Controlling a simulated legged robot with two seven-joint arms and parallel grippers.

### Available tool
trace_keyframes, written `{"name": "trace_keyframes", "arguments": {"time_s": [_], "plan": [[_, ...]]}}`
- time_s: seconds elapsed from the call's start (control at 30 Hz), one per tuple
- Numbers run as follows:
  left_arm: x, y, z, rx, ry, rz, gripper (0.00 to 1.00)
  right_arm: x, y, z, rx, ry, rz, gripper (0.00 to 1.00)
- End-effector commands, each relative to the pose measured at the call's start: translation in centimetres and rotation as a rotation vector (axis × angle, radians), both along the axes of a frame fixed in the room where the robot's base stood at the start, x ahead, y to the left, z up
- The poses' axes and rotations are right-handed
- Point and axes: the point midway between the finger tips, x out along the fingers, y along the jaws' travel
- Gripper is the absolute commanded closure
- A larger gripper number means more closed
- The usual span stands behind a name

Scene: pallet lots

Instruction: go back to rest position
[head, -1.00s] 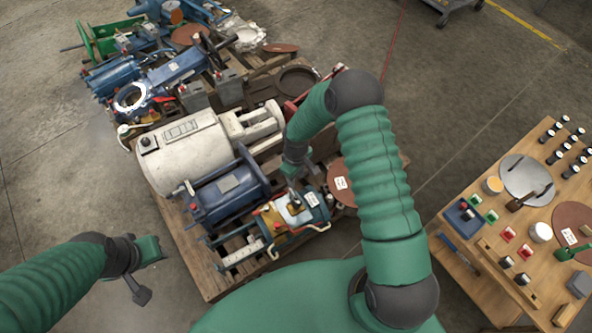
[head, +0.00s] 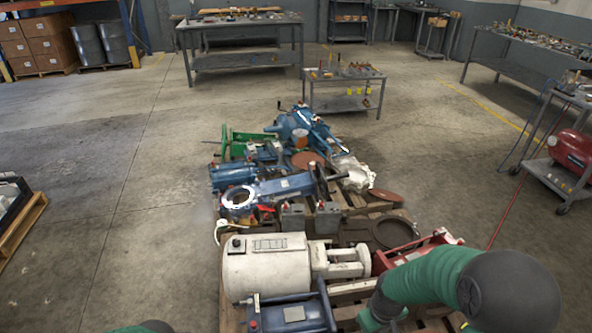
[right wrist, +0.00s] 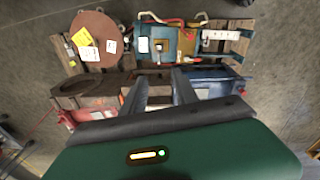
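My right gripper (right wrist: 160,88) shows in the right wrist view, its two dark fingers apart with nothing held between them. It is above the loaded pallet (right wrist: 230,28). Beneath it are a blue and yellow device (right wrist: 187,42) and a brown disc (right wrist: 92,22) with yellow and white labels. In the head view my right arm is bent at the lower right, and its gripper is not clearly visible. Only a sliver of my left arm shows at the bottom left edge; the left gripper is out of view.
The pallet carries a white cylindrical machine (head: 268,270), a blue motor (head: 290,316), a red part (head: 415,248) and several other machine parts. A cart with a red compressor (head: 572,150) stands right. Workbenches (head: 240,62) stand behind.

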Motion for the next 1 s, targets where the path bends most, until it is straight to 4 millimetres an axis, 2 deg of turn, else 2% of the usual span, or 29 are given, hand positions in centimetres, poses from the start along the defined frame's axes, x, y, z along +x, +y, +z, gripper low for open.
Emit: {"name": "trace_keyframes", "arguments": {"time_s": [0.03, 0.1, 0.2, 0.4, 0.43, 0.5, 0.7, 0.83, 1.0], "plan": [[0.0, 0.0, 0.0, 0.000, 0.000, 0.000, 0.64, -1.2, 0.4, 2.2, -0.001, -0.027, -0.034, 0.64], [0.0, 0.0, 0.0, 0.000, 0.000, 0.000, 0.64, -3.1, 0.8, 4.3, 0.008, -0.054, -0.091, 0.64], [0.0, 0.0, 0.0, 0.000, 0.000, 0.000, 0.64, -5.6, 1.3, 6.6, 0.028, -0.091, -0.166, 0.64], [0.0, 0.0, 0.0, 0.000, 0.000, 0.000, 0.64, -10.5, 2.4, 9.5, 0.087, -0.157, -0.302, 0.64], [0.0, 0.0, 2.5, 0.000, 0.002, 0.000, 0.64, -10.1, 2.4, 11.9, 0.084, -0.153, -0.299, 0.64], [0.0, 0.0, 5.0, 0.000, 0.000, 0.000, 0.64, -10.1, 2.3, 14.1, 0.083, -0.148, -0.297, 0.64], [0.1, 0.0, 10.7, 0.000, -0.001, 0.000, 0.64, -10.0, 2.3, 19.8, 0.081, -0.148, -0.296, 0.64], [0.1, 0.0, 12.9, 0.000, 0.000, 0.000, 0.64, -10.0, 2.3, 22.0, 0.081, -0.147, -0.295, 0.64], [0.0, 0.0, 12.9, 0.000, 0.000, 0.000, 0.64, -10.0, 2.3, 22.1, 0.081, -0.147, -0.294, 0.64]]}}
